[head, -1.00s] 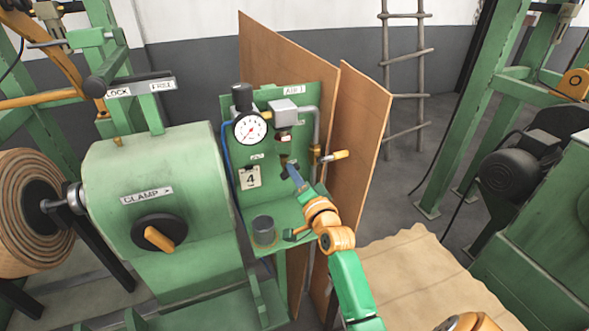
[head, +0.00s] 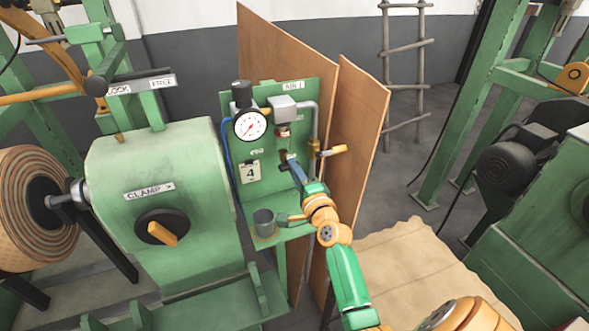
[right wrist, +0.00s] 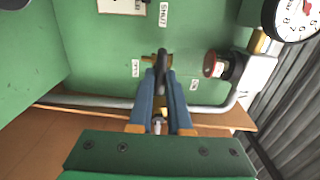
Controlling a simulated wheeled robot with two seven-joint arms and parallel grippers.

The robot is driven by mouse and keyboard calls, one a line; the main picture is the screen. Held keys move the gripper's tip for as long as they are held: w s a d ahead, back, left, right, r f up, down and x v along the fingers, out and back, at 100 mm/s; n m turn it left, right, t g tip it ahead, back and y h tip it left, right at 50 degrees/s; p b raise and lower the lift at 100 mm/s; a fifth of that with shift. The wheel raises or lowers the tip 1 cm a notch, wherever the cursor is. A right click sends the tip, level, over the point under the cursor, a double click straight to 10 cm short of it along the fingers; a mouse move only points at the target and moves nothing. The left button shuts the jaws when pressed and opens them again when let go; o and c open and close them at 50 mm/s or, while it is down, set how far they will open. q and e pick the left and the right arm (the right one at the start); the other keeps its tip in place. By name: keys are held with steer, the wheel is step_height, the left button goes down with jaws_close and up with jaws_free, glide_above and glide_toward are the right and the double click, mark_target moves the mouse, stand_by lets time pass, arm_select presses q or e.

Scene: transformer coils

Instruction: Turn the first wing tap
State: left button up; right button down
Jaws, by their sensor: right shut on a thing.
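The wing tap (right wrist: 162,60) sits on the green panel, with a brass body and a dark wing that points down the picture in the right wrist view. My right gripper (right wrist: 161,84) is shut on this wing, one blue finger on each side. In the head view the same gripper (head: 291,163) reaches the panel from the lower right and mostly hides the tap (head: 283,155). A SHUT label (right wrist: 163,15) is above the tap in the wrist view. Small labels too small to read sit left and right of it. My left gripper is not in view.
A grey cup (head: 264,223) stands on the shelf below. The green clamp machine (head: 150,190) is at left, brown boards (head: 358,130) behind.

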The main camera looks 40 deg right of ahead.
stand_by(0.3)
steer(key=c, duration=0.9)
jaws_free()
steer(key=shift+o, duration=0.2)
steer(key=v, duration=0.7)
steer(key=shift+b, duration=0.45)
